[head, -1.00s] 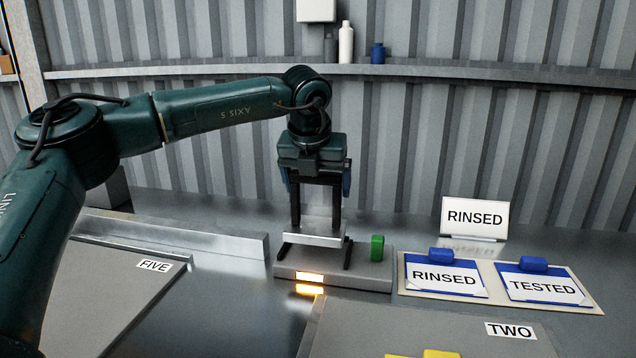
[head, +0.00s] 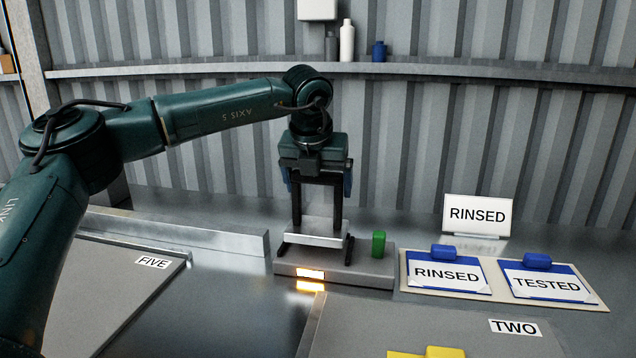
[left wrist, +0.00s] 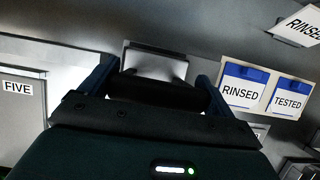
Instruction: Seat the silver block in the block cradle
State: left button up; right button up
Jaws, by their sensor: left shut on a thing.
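The silver block (head: 313,239) is a pale metal piece in the middle of the head view. My left gripper (head: 317,215) points down with its two dark fingers shut on the block. The block cradle (head: 350,276) is a low grey base with dark rails and a lit amber panel on its front. The block is level and right over the cradle, between the dark rails. I cannot tell whether it touches the cradle floor. In the left wrist view a pale grey surface shows beyond the gripper, partly hidden by it. My right gripper is not in view.
A green piece (head: 379,243) stands on the cradle base at right. A board (head: 597,301) with RINSED and TESTED cards lies further right, with a RINSED sign (head: 477,215) behind. Panels FIVE (head: 122,296) and TWO (head: 470,333) lie in front. A corrugated wall closes the back.

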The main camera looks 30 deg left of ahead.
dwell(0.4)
pick_arm(q)
jog(key=shift+f+b, duration=0.55)
jog(key=shift+f, duration=0.1)
jog(key=shift+f+b, duration=0.55)
jog(key=shift+b, duration=0.05)
jog(key=shift+f, duration=0.1)
dwell(0.4)
jog(key=shift+f+b, duration=0.1)
jog(key=shift+b, duration=0.2)
jog(key=shift+f, duration=0.15)
dwell(0.3)
